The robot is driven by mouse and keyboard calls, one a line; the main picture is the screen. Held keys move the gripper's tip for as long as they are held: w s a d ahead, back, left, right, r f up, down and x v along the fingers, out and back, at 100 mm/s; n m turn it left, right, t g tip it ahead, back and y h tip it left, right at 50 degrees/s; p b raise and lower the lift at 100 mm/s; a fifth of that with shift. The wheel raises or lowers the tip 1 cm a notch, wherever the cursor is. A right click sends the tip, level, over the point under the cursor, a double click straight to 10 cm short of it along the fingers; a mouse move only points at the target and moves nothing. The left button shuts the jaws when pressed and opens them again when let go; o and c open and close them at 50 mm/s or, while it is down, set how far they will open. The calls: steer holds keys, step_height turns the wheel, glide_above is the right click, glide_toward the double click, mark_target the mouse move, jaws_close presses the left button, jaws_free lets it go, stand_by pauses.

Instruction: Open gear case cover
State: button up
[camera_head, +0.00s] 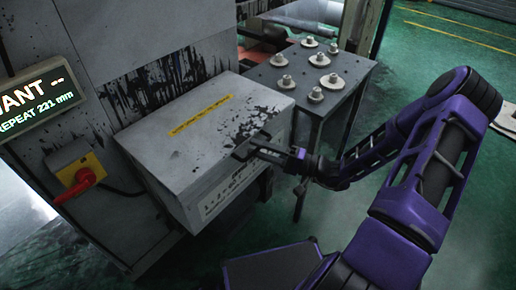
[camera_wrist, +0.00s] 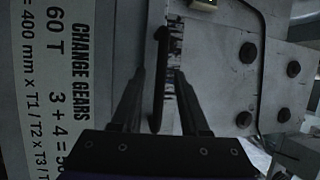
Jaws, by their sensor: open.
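The gear case (camera_head: 185,135) is a grey box on the side of the machine, with a yellow strip and black smears on its top cover. The cover looks shut. My gripper (camera_head: 246,146) is at the case's front right edge. In the wrist view my gripper (camera_wrist: 160,84) is open, with a finger on each side of a dark upright bar, likely the cover handle (camera_wrist: 158,62). I cannot tell whether the fingers touch it. The case's printed front (camera_wrist: 65,80) reads "CHANGE GEARS" at the left. My gripper partly hides the handle in the head view.
A dark table (camera_head: 338,92) with several pale round parts stands behind the case, right of it. A red switch (camera_head: 78,184) on a yellow plate and a lit display (camera_head: 40,98) are at the left.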

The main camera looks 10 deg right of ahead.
steer(key=shift+w+a, duration=0.1)
steer(key=shift+a, duration=0.05)
steer(key=shift+c, duration=0.3)
jaws_close()
steer(key=shift+r, duration=0.1)
stand_by(1.0)
